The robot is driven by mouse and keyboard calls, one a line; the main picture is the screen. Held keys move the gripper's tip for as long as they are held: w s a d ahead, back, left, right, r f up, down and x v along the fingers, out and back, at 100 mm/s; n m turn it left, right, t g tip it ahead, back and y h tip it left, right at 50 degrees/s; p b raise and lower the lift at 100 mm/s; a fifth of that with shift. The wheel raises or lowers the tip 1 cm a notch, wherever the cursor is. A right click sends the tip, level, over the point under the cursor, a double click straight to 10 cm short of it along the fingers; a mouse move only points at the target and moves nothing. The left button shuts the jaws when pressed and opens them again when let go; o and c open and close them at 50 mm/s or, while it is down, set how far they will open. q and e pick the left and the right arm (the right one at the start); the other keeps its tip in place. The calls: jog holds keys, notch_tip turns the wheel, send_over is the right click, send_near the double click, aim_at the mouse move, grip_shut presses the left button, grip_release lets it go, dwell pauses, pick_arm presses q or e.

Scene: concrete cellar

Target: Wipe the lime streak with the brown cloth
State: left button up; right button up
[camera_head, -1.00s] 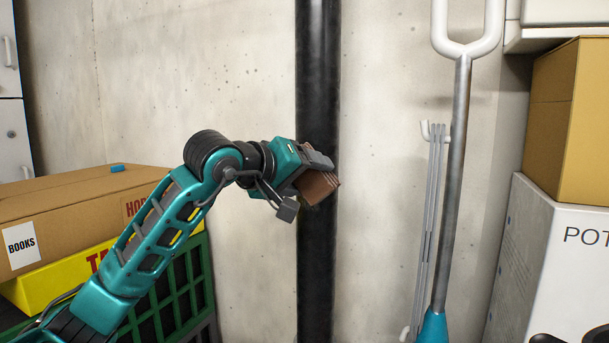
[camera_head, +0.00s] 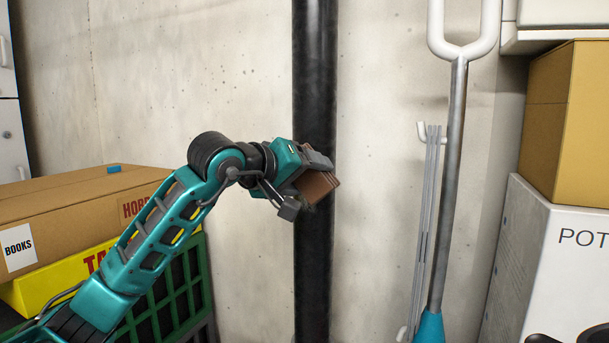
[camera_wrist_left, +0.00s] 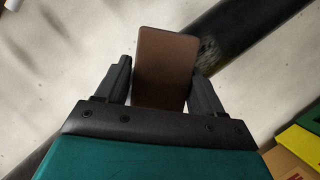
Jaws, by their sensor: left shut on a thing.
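The brown cloth (camera_head: 320,186) is a flat folded pad. My left gripper (camera_head: 314,170) is shut on it in front of the black vertical pipe (camera_head: 315,80). In the left wrist view the cloth (camera_wrist_left: 163,65) stands between the two fingers of the left gripper (camera_wrist_left: 160,85), its right edge overlapping the pipe (camera_wrist_left: 250,30). A pale grey mottled patch (camera_wrist_left: 208,54) shows on the pipe right beside the cloth; it may be the lime streak, partly hidden. I cannot tell whether the cloth touches the pipe. My right gripper is not in view.
A cardboard box (camera_head: 75,195) and a yellow box (camera_head: 45,284) sit on a green crate (camera_head: 185,290) at left. A long grey-handled tool (camera_head: 450,180) stands right of the pipe. A white box (camera_head: 545,270) bears a cardboard box (camera_head: 565,120) at right. Bare concrete wall lies behind.

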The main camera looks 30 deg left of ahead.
aim_at(304, 196)
pick_arm(q)
jog(key=shift+w, duration=0.25)
jog(key=shift+s+a+b, duration=0.2)
jog(key=shift+a+b, duration=0.15)
jog(key=shift+a, duration=1.65)
jog(key=shift+w+d+f+b, duration=0.1)
jog(key=shift+d+f+b, duration=0.15)
jog(key=shift+f, duration=0.25)
jog(key=shift+w+d+f+b, duration=0.15)
jog(key=shift+f+b, duration=0.15)
jog(key=shift+f, duration=0.15)
jog(key=shift+d, duration=1.55)
jog(key=shift+d+f+b, duration=0.1)
jog(key=shift+f+b, duration=0.65)
jog(key=shift+f, duration=0.35)
jog(key=a, duration=0.4)
jog(key=shift+s+a+r, duration=0.1)
jog(key=shift+r, duration=0.05)
